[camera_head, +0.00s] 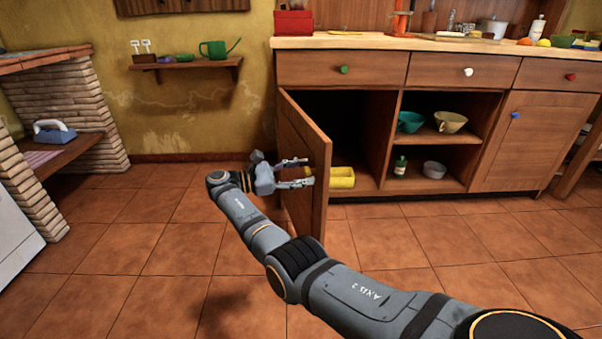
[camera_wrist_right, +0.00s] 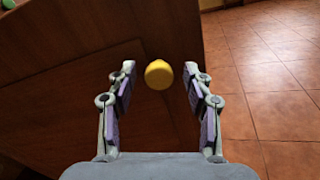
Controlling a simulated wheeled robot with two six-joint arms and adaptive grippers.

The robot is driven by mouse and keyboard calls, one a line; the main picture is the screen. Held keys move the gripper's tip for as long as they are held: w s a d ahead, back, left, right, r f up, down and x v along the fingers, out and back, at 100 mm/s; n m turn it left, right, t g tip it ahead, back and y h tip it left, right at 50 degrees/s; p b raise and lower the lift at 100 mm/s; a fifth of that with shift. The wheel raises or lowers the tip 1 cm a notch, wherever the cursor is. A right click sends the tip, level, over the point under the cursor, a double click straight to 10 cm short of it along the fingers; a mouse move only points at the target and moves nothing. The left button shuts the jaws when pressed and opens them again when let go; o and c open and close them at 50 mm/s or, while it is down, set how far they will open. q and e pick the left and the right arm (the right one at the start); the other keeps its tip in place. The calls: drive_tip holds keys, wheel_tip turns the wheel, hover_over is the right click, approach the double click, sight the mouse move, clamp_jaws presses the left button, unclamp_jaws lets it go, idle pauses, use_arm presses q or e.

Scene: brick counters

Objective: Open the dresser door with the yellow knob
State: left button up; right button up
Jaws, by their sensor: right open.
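The dresser (camera_head: 420,72) is a wooden cabinet with a light top at the back right. Its left door (camera_head: 304,160) stands swung open, away from the dark compartment behind it. The yellow knob (camera_wrist_right: 158,74) is on this door; in the right wrist view it lies between and just beyond my fingertips, with gaps on both sides. My right gripper (camera_head: 308,172) is open at the outer side of the door; it also shows in the right wrist view (camera_wrist_right: 158,72). My left gripper is not in view.
A yellow container (camera_head: 341,177) sits inside the open compartment. Shelves to its right hold bowls (camera_head: 450,122) and a bottle (camera_head: 400,167). Another door with a blue knob (camera_head: 515,115) is shut at the right. The tiled floor (camera_head: 150,240) around the open door is clear.

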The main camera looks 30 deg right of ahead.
wheel_tip(320, 180, up, 10)
drive_tip(key=shift+r, duration=0.1)
idle(0.4)
idle(0.5)
